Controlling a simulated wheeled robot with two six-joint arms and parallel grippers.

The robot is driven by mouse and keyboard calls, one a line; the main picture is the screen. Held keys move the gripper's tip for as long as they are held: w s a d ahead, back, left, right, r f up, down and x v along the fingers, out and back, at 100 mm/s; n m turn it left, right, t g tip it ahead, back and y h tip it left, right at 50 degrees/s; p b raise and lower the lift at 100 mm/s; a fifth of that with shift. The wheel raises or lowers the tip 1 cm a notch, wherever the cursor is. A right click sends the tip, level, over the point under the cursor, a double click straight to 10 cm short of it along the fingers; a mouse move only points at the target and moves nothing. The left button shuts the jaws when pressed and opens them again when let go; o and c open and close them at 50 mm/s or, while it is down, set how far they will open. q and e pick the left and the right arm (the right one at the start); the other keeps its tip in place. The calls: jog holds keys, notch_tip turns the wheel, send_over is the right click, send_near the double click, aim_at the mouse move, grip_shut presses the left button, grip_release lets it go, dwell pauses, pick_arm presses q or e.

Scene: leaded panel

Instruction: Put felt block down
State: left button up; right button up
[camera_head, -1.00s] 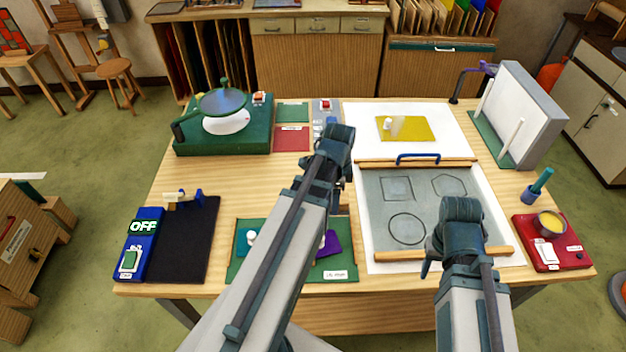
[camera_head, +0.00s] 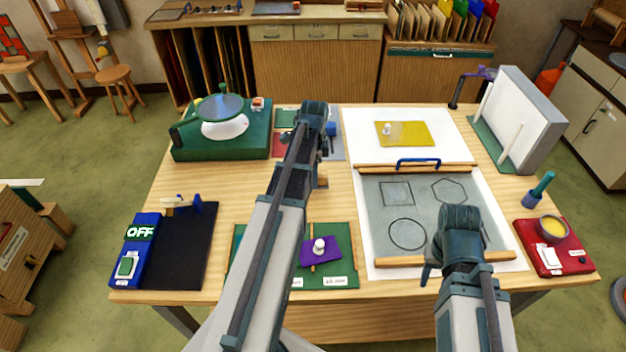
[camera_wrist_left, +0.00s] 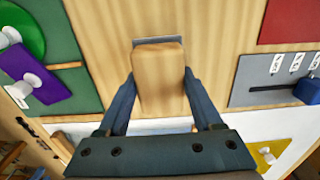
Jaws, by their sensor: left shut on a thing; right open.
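The felt block (camera_wrist_left: 158,80) is a tan wooden block with a grey layer at its far end in the left wrist view. My left gripper (camera_wrist_left: 158,74) is shut on it, a finger on each side. Bare table wood surrounds it there; I cannot tell whether it touches the table. In the head view the block (camera_head: 321,183) shows only partly, beside my left arm, between the green mat and the grey slider plate. My right gripper (camera_head: 428,272) is over the lower edge of the grey panel board, empty and open, its fingers mostly hidden by its wrist.
The green mat (camera_head: 345,270) carries a purple glass piece (camera_head: 322,250) with a white knob. The grey slider plate (camera_head: 331,152) has a blue slider. The grey panel board (camera_head: 375,215) lies right. A black pad (camera_head: 185,245) lies left. Bare wood (camera_head: 240,190) is left of my left arm.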

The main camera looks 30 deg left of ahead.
pick_arm(q)
jog(key=f+b, duration=0.3)
jog(key=f, duration=0.1)
jog(key=shift+w+a+b, duration=0.3)
jog(key=shift+a+b, duration=0.05)
pick_arm(e)
notch_tip(320, 180, down, 4)
jog(key=shift+r, duration=0.1)
pick_arm(q)
jog(key=shift+r, duration=0.1)
pick_arm(e)
jog(key=shift+r, duration=0.1)
pick_arm(q)
jog(key=o, duration=1.4)
jog(key=shift+o, duration=0.2)
notch_tip(320, 180, up, 12)
jog(key=p, duration=1.2)
jog(key=shift+r, duration=0.15)
pick_arm(e)
notch_tip(320, 180, up, 12)
